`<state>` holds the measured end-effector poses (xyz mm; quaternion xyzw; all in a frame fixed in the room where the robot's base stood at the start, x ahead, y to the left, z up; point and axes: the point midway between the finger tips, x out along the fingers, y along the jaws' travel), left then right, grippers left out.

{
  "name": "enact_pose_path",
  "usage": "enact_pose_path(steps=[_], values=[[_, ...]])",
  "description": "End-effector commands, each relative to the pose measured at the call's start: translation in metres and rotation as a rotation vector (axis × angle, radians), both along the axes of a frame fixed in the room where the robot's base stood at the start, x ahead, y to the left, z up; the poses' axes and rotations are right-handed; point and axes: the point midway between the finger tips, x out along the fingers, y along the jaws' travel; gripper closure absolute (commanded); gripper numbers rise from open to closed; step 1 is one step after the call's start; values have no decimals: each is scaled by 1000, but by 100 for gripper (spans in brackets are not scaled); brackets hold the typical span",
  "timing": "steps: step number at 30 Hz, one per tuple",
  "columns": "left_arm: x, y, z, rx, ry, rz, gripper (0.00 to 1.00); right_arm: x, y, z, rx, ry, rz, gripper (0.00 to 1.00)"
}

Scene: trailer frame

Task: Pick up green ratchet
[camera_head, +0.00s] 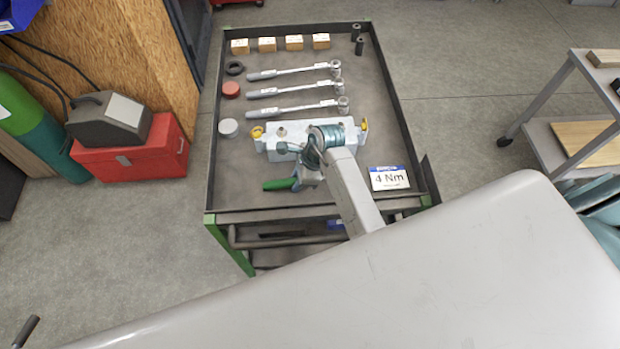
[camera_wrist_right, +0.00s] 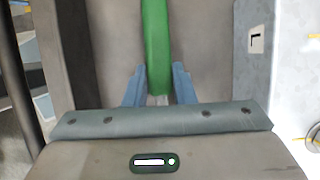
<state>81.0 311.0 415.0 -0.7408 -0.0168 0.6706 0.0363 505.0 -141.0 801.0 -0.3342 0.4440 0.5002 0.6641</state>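The green-handled ratchet (camera_head: 280,184) lies at the front of the tray cart, left of the label card. My right gripper (camera_head: 298,182) is down at the ratchet and hides its right-hand part. In the right wrist view, the green handle (camera_wrist_right: 157,50) runs down between my two blue-grey right fingers (camera_wrist_right: 158,88), with a bit of silver metal at its lower end. The fingers flank the handle closely; I cannot tell whether they press on it. My left gripper is not in view.
A pale housing block (camera_head: 270,140) stands just behind my right gripper. Three torque wrenches (camera_head: 295,90) lie farther back on the tray (camera_head: 225,205). A "4 Nm" card (camera_head: 388,179) is to the right. A red toolbox (camera_head: 140,155) stands left of the cart.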

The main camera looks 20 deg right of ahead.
Motion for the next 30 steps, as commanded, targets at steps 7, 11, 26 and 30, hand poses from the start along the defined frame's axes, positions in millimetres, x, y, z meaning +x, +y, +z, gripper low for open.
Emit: enact_pose_path(steps=[7, 11, 26, 30], values=[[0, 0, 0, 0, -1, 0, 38, 1, 0, 1, 0, -2, -1, 100], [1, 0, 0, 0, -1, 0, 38, 1, 0, 2, 0, -2, -1, 100], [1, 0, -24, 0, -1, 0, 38, 1, 0, 80, 0, -6, 1, 100], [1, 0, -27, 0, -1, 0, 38, 1, 0, 96, 1, -4, 0, 100]])
